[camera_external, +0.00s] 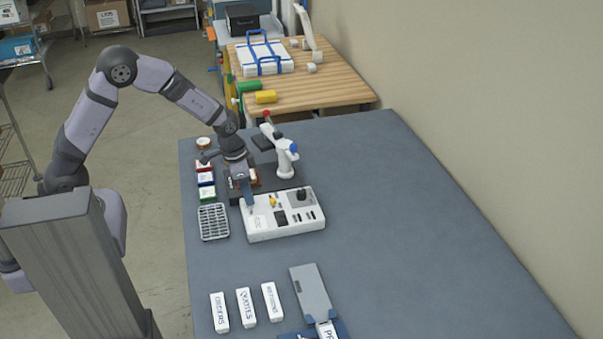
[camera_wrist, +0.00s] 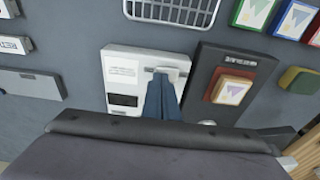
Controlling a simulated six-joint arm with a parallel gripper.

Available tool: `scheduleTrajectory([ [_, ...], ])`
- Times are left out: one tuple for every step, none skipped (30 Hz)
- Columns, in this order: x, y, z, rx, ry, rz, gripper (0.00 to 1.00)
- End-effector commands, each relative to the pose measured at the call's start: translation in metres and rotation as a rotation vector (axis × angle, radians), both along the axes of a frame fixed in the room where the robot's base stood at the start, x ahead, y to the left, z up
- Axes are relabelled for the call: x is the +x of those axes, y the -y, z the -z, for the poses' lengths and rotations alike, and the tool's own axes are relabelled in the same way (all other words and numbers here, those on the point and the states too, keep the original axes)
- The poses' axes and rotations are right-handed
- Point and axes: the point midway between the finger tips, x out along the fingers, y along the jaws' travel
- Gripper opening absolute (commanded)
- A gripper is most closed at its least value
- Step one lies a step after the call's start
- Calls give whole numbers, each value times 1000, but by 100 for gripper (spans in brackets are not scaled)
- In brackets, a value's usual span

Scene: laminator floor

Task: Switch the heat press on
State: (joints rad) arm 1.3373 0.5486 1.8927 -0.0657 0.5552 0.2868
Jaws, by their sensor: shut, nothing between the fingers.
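A white control box (camera_external: 262,226) with a yellow part, a dark knob (camera_external: 301,194) and several dark switches or windows lies on the blue-grey table. Behind it stands a white press-like device (camera_external: 285,160) with a blue end cap and a red-tipped lever. My gripper (camera_external: 249,207) is shut and empty, pointing down at the box's left end. In the wrist view the shut fingers (camera_wrist: 163,80) are at a pale raised plate on the box (camera_wrist: 118,56), next to a printed label and a dark window. The fingers hide part of the plate; I cannot tell whether they touch it, nor the switch's state.
A white wire tray (camera_external: 213,222) and small coloured boxes (camera_external: 206,179) stand to the left. White labelled blocks (camera_external: 245,307) and a grey plate (camera_external: 311,290) lie in front. The table's right side is clear.

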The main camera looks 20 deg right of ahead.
Motion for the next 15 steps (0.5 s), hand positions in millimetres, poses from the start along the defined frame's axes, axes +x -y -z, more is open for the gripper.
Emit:
scheduleTrajectory([
  [0, 0, 1, 0, 0, 0, 0],
  [0, 0, 2, 0, 0, 0, 0],
  [0, 0, 2, 0, 0, 0, 0],
  [0, 0, 3, 0, 0, 0, 0],
  [0, 0, 3, 0, 0, 0, 0],
  [0, 0, 4, 0, 0, 0, 0],
  [0, 0, 4, 1, 0, 0, 0],
  [0, 0, 5, 1, 0, 0, 0],
  [0, 0, 5, 1, 0, 0, 0],
  [0, 0, 5, 1, 0, 0, 0],
  [0, 0, 6, 1, 0, 0, 0],
  [0, 0, 7, 1, 0, 0, 0],
  [0, 0, 7, 1, 0, 0, 0],
  [0, 0, 8, 1, 0, 0, 0],
  [0, 0, 7, 1, 0, 0, 0],
])
